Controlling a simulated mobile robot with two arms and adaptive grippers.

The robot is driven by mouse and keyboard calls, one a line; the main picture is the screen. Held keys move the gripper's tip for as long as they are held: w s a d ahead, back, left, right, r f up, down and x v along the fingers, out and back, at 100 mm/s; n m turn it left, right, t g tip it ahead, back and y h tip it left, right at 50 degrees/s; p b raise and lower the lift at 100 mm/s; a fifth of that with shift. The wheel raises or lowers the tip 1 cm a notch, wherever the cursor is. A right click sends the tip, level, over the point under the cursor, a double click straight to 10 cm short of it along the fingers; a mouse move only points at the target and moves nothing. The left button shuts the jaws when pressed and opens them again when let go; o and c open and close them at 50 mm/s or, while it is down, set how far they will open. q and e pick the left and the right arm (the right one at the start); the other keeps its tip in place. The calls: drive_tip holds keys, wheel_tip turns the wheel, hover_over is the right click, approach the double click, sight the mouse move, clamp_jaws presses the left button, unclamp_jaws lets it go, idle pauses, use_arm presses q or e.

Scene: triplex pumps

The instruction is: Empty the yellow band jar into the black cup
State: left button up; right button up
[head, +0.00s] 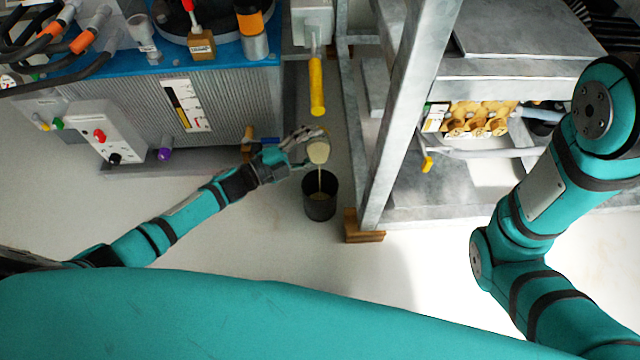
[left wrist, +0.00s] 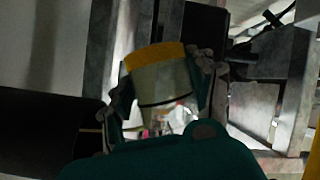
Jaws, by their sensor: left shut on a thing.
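My left gripper (head: 308,142) is shut on the yellow band jar (head: 318,152). In the left wrist view the jar's yellow band (left wrist: 154,57) and its clear body show between the two fingers. The jar is tilted, and a thin pale stream runs down from it into the black cup (head: 319,207). The cup stands upright on the floor just below the jar, with some pale content visible inside. The jar is above the cup and apart from it. My right arm shows at the right of the head view, but its gripper is out of sight.
A grey metal frame (head: 408,110) on a wooden block (head: 363,226) stands close right of the cup. A ribbed grey tank with a blue top (head: 240,110) stands behind my left arm. A yellow handle (head: 317,88) hangs above the jar. Floor left of the cup is clear.

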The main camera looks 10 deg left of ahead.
sight(318, 145)
use_arm(q)
drive_tip(key=shift+f+m+b, duration=0.2)
drive_tip(key=shift+m+b, duration=0.1)
drive_tip(key=shift+b, duration=0.55)
drive_tip(key=shift+s+d+r+m+t+h+b, duration=0.1)
drive_tip(key=shift+s+r+m+t+h+b, duration=0.1)
drive_tip(key=shift+s+m+b, duration=0.15)
drive_tip(key=shift+s+d+r+m+t+h+b, duration=0.1)
drive_tip(key=shift+s+r+m+t+h+b, duration=0.1)
drive_tip(key=shift+s+m, duration=0.25)
idle(0.6)
drive_tip(key=shift+s+d+r+m+h+b, duration=0.15)
drive_tip(key=shift+r+m+h+b, duration=0.15)
drive_tip(key=shift+m+b, duration=0.45)
drive_tip(key=shift+s+a+r+m+h+b, duration=0.1)
drive_tip(key=shift+r+m+h+b, duration=0.1)
drive_tip(key=shift+m+h+b, duration=0.35)
idle(0.9)
